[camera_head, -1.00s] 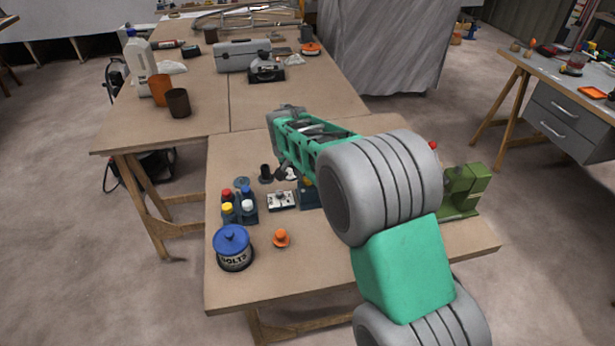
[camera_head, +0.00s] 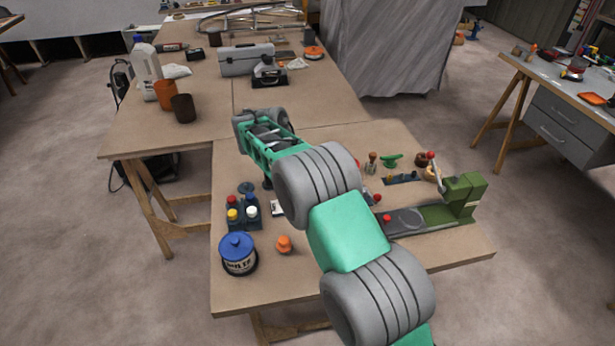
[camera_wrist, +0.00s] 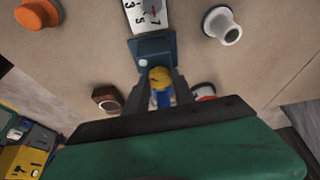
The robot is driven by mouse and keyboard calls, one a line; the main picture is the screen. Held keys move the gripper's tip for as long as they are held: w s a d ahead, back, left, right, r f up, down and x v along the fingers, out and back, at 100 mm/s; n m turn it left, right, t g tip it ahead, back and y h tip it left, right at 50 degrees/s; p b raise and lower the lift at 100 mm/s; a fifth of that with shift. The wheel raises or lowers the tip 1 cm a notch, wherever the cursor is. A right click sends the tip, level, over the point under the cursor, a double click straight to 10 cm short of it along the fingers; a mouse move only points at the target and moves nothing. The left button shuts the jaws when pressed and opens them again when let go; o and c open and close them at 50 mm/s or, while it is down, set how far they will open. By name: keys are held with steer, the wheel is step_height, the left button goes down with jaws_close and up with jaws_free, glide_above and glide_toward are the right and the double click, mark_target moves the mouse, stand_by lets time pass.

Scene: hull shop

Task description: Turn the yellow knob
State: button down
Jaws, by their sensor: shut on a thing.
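In the wrist view the yellow knob (camera_wrist: 160,76) sits at the near end of a dark blue block (camera_wrist: 153,50). A white plate with black numbers (camera_wrist: 147,14) is at the block's far end. My gripper (camera_wrist: 161,86) is shut on the yellow knob, with one dark finger on each side and blue showing between them. In the head view my arm hides the knob and my fingertips.
Near the knob are an orange knob-like piece (camera_wrist: 38,14), a white hollow cylinder (camera_wrist: 222,26), a brown hexagonal piece (camera_wrist: 108,98) and a red-and-white piece (camera_wrist: 204,92). The head view shows a blue-lidded tin (camera_head: 238,254), capped bottles (camera_head: 243,212) and a green machine (camera_head: 463,196).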

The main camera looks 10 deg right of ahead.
steer(key=m+g+p, duration=0.1)
steer(key=m+p, duration=0.1)
steer(key=p, duration=0.1)
steer(key=shift+r+m, duration=0.15)
steer(key=shift+m, duration=0.15)
steer(key=shift+w+m+p, duration=0.1)
steer(key=shift+m+p, duration=0.4)
steer(key=shift+p, duration=0.25)
steer(key=shift+f, duration=0.2)
steer(key=c, duration=1.1)
jaws_free()
steer(key=shift+o, duration=0.2)
